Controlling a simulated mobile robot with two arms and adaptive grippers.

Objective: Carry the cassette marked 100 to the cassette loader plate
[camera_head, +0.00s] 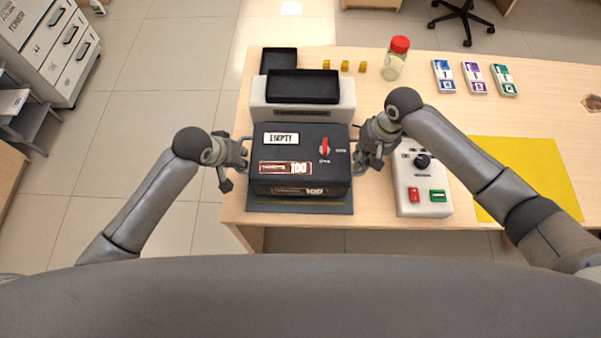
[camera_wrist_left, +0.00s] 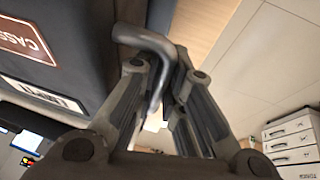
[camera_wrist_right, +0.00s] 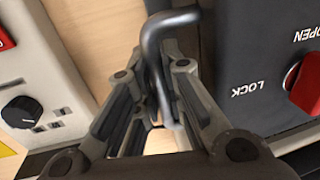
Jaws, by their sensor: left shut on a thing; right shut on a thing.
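The black cassette (camera_head: 325,170) carries a red-brown label reading 100, an EMPTY tag and a red knob beside OPEN and LOCK marks. It is over a dark plate (camera_head: 300,207) at the table's front left, which shows along its front edge; whether it touches the plate I cannot tell. My left gripper (camera_head: 241,155) is shut on the cassette's left side handle (camera_wrist_left: 150,45). My right gripper (camera_head: 362,157) is shut on the right side handle (camera_wrist_right: 170,25). The cassette's side also shows in both wrist views.
Behind the cassette stands a white machine (camera_head: 348,103) with a black tray (camera_head: 303,87) on top. To the right is a white control box (camera_head: 435,207) with knob and buttons, close to my right arm. A yellow mat (camera_head: 535,170), a red-lidded jar (camera_head: 395,60) and banknote bundles (camera_head: 474,79) lie further right.

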